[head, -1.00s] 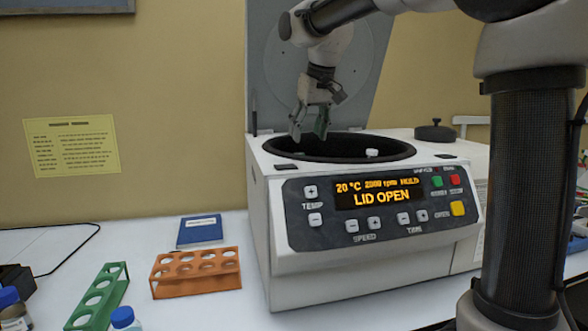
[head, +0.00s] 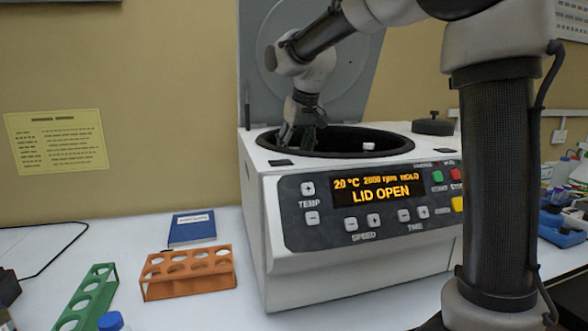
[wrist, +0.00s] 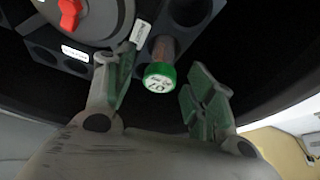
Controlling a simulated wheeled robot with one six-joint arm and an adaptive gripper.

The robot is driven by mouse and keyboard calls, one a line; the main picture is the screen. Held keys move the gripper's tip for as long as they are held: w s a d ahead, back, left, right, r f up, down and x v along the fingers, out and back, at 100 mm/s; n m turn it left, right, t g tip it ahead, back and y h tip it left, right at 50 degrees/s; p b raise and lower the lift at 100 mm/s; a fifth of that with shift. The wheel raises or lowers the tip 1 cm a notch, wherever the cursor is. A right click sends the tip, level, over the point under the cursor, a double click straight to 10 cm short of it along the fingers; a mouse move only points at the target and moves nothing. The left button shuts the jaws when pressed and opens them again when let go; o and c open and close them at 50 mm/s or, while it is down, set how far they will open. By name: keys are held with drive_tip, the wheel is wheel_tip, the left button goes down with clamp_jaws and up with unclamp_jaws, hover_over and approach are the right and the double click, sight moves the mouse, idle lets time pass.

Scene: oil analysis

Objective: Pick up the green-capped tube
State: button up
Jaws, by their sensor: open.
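The green-capped tube (wrist: 160,76) sits in the centrifuge rotor in the wrist view, its cap facing the camera. My gripper (wrist: 160,92) is open, with one green-padded finger on each side of the cap and a gap to the right finger. The left finger is closer to the cap; I cannot tell if they touch. In the head view my gripper (head: 297,138) reaches into the left part of the open centrifuge bowl (head: 390,143). The tube is hidden there by the bowl rim and gripper.
The centrifuge (head: 345,225) has its lid (head: 355,75) raised behind my arm. The rotor has a red knob (wrist: 70,12) and dark empty holes. An orange rack (head: 190,284), a green rack (head: 85,305) and a blue book (head: 192,228) lie to the left on the table.

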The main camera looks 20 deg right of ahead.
drive_tip(key=c, duration=1.1)
